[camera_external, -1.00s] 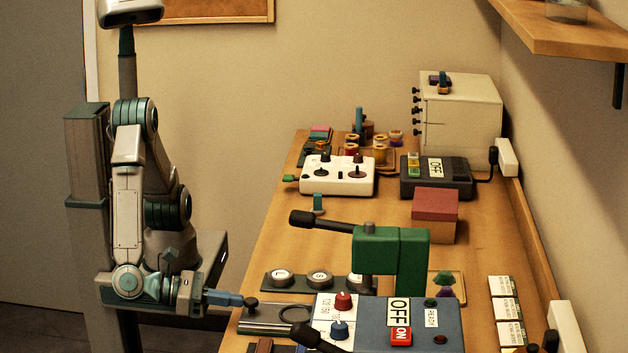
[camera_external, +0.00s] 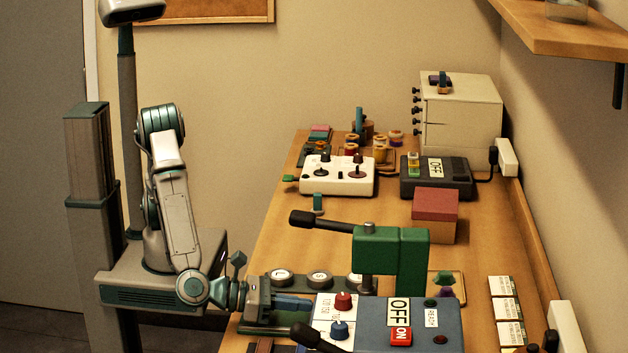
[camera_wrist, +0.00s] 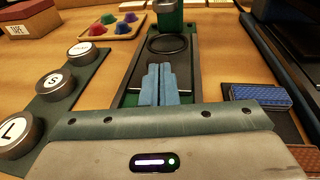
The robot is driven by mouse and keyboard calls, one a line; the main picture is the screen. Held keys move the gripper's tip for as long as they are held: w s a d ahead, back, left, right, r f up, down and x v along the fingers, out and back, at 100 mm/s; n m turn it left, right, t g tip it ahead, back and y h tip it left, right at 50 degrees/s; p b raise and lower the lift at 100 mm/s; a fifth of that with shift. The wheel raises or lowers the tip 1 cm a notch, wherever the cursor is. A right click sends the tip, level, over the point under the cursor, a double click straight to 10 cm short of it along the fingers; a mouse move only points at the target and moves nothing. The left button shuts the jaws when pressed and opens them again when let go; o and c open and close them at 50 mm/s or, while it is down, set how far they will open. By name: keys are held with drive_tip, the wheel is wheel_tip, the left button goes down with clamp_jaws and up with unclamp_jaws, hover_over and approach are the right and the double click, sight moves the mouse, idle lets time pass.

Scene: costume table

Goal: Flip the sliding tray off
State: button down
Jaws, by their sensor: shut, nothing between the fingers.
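The sliding tray shows in the wrist view as a dark plate (camera_wrist: 184,75) with a black ring (camera_wrist: 167,45), between the green rails of its track (camera_wrist: 130,98). The ring lies close to a green cylinder at the far end. My gripper (camera_wrist: 159,68) is shut and empty, its blue fingers together over the near part of the tray. Whether they touch it I cannot tell. In the external view my gripper (camera_external: 311,303) reaches in from the left and hides most of the tray. The green press (camera_external: 400,262) stands just beyond.
A blue control box (camera_external: 435,322) with an OFF sign and red ON button is close on the right, its black lever in front. Round lettered dies (camera_wrist: 52,86) stand left of the track in the wrist view. Patterned blocks (camera_wrist: 258,95) lie to the right.

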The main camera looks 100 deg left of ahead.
drive_tip(key=shift+w+a+r, duration=0.1)
drive_tip(key=shift+w, duration=0.1)
drive_tip(key=shift+s+r, duration=0.1)
drive_tip(key=shift+s, duration=0.45)
drive_tip(key=v, duration=1.3)
drive_tip(key=shift+s+d, duration=0.2)
drive_tip(key=shift+w+a, duration=0.1)
